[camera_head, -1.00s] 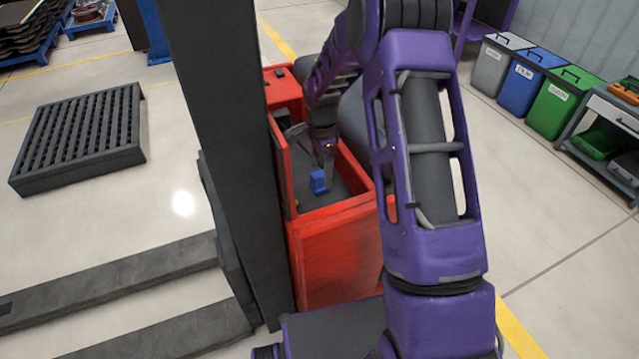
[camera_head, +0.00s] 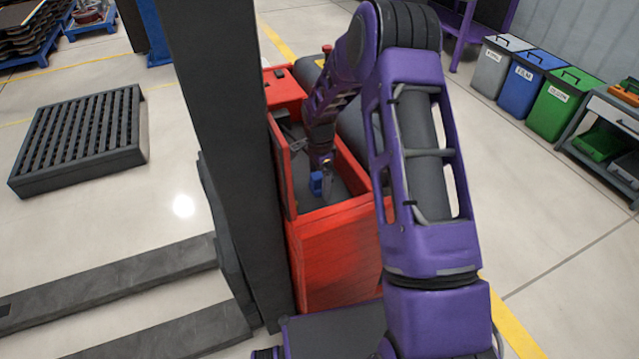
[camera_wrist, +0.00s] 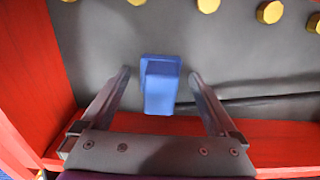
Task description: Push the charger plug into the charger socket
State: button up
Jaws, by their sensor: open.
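The blue charger plug (camera_wrist: 160,85) stands between the two fingers of my gripper (camera_wrist: 160,82) in the wrist view, with a gap on each side. The fingers are open and do not touch it. In the head view the plug (camera_head: 317,184) shows as a small blue block inside the red machine, just below my gripper (camera_head: 323,172). A dark cable (camera_wrist: 265,98) runs to the right from near the plug. I cannot make out the charger socket for sure in either view.
The red housing (camera_head: 345,245) has raised walls around the grey recess where my gripper works. A red wall (camera_wrist: 22,70) is close on the left in the wrist view. Several yellow round studs (camera_wrist: 270,12) line the recess. A dark column (camera_head: 215,150) stands left of the housing.

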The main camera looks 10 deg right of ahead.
aim_at(319, 175)
jog(key=shift+c, duration=0.2)
jog(key=c, duration=1.3)
notch_tip(319, 175, up, 10)
jog(key=shift+r+p, duration=0.1)
jog(key=shift+p, duration=0.5)
